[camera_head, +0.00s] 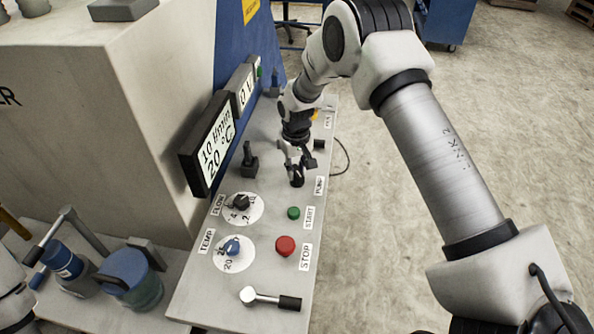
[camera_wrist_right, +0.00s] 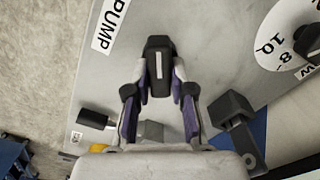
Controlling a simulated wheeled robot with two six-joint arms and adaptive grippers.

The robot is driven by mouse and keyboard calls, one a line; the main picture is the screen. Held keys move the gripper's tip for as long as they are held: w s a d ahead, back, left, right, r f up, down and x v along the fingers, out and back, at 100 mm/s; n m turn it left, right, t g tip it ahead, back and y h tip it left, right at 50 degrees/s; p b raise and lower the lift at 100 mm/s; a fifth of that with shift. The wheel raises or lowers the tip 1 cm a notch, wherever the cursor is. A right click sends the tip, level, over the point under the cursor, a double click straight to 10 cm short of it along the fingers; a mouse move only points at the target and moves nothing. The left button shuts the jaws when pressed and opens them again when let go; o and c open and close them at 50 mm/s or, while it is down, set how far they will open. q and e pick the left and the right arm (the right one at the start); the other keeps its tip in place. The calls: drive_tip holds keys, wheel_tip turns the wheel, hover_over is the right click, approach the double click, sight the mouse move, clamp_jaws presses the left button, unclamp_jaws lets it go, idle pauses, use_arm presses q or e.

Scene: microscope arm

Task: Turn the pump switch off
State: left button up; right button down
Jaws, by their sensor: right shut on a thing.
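The pump switch (camera_head: 297,180) is a small black knob on the grey control panel (camera_head: 270,215), beside the PUMP label (camera_head: 319,185). In the right wrist view the switch (camera_wrist_right: 158,62) shows a white line on its top, running along the picture's vertical. My right gripper (camera_head: 297,164) reaches down over the panel from the far side. Its two fingers (camera_wrist_right: 158,85) are shut on the sides of the switch. Their tips partly hide its lower sides. My left gripper is out of view.
Near the switch are a green START button (camera_head: 293,213), a red STOP button (camera_head: 285,246), the FLOW knob (camera_head: 240,203) and the blue TEMP knob (camera_head: 232,246). A black upright lever (camera_head: 249,162) stands to the left. A display (camera_head: 208,145) rises behind it.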

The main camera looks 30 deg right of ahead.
drive_tip(key=n, duration=0.5)
drive_tip(key=shift+s+a+f+n+b, duration=0.1)
drive_tip(key=shift+a+f+n+b, duration=0.05)
drive_tip(key=shift+n+b, duration=0.2)
drive_tip(key=n, duration=0.5)
drive_tip(key=shift+s+a+n+b, duration=0.1)
drive_tip(key=shift+s+n+b, duration=0.05)
drive_tip(key=shift+n+b, duration=0.15)
drive_tip(key=c, duration=1)
unclamp_jaws()
drive_tip(key=shift+a, duration=0.1)
drive_tip(key=shift+w, duration=0.2)
wheel_tip(320, 180, up, 12)
